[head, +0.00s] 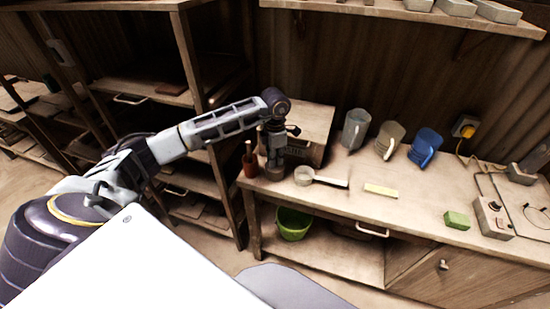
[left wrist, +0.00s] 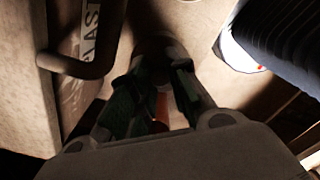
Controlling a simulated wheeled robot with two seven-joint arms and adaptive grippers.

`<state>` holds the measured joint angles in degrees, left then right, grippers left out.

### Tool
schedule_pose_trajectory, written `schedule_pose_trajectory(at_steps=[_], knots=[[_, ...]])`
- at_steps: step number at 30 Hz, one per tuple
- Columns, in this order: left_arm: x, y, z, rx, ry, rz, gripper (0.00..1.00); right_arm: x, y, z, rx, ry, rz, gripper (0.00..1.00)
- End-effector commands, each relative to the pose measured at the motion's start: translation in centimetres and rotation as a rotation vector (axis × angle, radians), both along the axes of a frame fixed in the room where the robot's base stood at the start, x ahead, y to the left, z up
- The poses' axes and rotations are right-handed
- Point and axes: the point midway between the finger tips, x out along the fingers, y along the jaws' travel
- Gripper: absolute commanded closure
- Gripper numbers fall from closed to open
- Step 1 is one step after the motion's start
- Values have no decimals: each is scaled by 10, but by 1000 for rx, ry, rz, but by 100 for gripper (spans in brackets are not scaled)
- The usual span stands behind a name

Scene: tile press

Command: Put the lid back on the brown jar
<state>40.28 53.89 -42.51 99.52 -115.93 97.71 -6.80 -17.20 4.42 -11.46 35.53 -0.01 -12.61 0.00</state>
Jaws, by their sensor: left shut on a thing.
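My left gripper (head: 275,158) points down over the left end of the workbench. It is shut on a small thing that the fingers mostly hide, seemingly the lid. An orange-brown patch (left wrist: 160,108) shows between its fingers (left wrist: 155,88) in the left wrist view. A dark round shape (left wrist: 160,48) lies just past the fingertips there, too dark to name. A squat grey-brown round body (head: 275,173) shows right under the gripper, perhaps the brown jar; contact with it is unclear. A red-brown pot (head: 250,168) with an upright handle stands just left. My right gripper is not in view.
A drawer box (head: 309,125) stands close behind the gripper. A small pale cup (head: 303,176) and a dark-handled tool (head: 331,182) lie to the right. A green bucket (head: 292,226) is below.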

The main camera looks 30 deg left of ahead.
Motion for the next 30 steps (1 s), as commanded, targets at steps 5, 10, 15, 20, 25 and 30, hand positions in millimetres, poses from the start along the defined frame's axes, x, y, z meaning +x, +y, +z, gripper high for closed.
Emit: schedule_pose_trajectory(at_steps=[5,10,15,20,25,30], knots=[[0,0,0,0,0,0,100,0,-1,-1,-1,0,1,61],[0,0,-1,1,-1,0,100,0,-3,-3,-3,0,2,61],[0,0,0,0,0,0,100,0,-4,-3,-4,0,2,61],[0,0,0,0,0,0,100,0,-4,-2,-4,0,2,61],[0,0,0,0,0,0,71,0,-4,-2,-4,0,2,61],[0,0,0,0,0,0,57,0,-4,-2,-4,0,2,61]])
